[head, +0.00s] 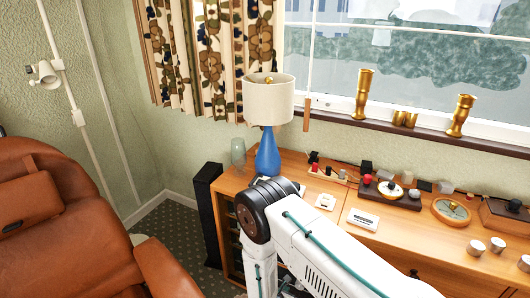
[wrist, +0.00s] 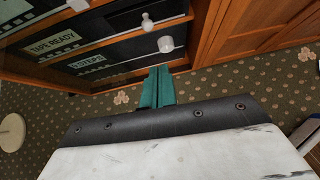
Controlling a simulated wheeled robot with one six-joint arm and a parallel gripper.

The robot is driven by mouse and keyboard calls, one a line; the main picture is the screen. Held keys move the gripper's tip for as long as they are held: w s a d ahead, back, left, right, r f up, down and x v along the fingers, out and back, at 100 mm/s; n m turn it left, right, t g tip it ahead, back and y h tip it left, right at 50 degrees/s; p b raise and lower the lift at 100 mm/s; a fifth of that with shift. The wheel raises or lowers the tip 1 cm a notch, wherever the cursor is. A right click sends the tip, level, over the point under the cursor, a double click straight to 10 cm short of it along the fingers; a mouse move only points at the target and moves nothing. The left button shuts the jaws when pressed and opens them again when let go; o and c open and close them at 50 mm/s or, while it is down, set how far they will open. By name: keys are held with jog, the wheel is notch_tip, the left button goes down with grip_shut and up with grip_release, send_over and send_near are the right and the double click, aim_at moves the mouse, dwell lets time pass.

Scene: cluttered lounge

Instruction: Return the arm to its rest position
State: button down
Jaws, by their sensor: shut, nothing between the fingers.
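My gripper (wrist: 156,88) shows in the wrist view as two teal fingers pressed together, shut and empty. It points toward the foot of a wooden shelf unit, over the patterned carpet, and I cannot tell the exact gap to the unit. In the head view my white arm reaches up from the lower right and bends at a dark joint in front of the sideboard (head: 383,235). Its far part hangs down in front of the sideboard's left end, and the fingers are out of that picture.
A blue lamp (head: 268,152) stands on the sideboard just behind my arm's bend. A black speaker (head: 207,215) stands left of it, and a brown leather armchair (head: 75,235) fills the left. In the wrist view the shelf unit (wrist: 98,82) holds labelled boxes; patterned carpet (wrist: 120,98) lies below.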

jog(key=s+d+r+m+g+h, duration=0.25)
jog(key=d+r+m, duration=0.3)
jog(key=r, duration=0.65)
jog(key=s+d+r+m+g+h, duration=0.1)
jog(key=s+d+r+m+g, duration=0.4)
jog(key=r, duration=0.7)
jog(key=s+d+r+m+g+h, duration=0.15)
jog(key=d+r+m, duration=0.4)
jog(key=r, duration=0.75)
jog(key=s+d+r+m+t+y, duration=0.1)
jog(key=s+r+m+y, duration=0.4)
jog(key=s+r, duration=0.6)
jog(key=s+d+r+m+t+y, duration=0.1)
jog(key=s+r+m+y, duration=0.3)
jog(key=s+r+m, duration=0.5)
jog(key=shift+s+r+y, duration=0.4)
jog(key=shift+s+r, duration=0.65)
jog(key=shift+r, duration=2.1)
jog(key=shift+d, duration=0.1)
